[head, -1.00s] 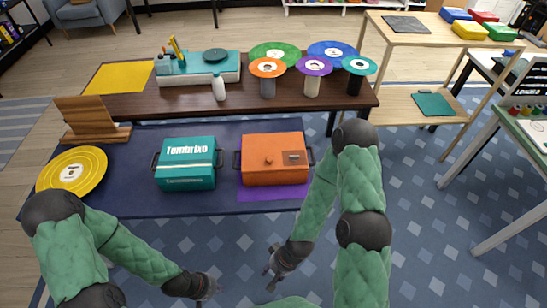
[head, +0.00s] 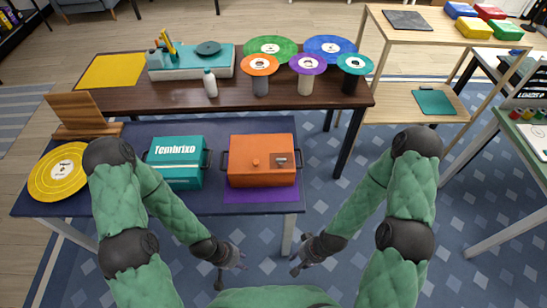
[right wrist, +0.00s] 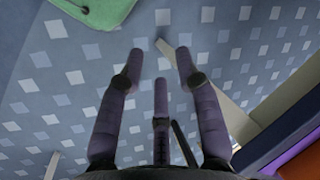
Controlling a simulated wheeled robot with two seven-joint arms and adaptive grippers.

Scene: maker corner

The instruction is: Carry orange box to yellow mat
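The orange box (head: 262,161) with dark side handles and a small knob sits on a purple mat (head: 262,194) at the right end of the near dark blue table. The yellow mat (head: 112,72) lies bare at the left end of the brown table behind. My left gripper (head: 232,270) is empty, its fingers apart, in front of the near table and below its front edge in the picture. My right gripper (head: 297,264) is open and empty, in front of the table's right end. The right wrist view shows its spread fingers (right wrist: 159,60) over the floor, with the box's orange corner at lower right.
A teal box (head: 175,170) stands left of the orange box. A yellow disc (head: 58,172) and a wooden stand (head: 80,117) are further left. The brown table (head: 150,97) holds a turntable (head: 190,64), a white bottle (head: 210,84) and several discs on stands.

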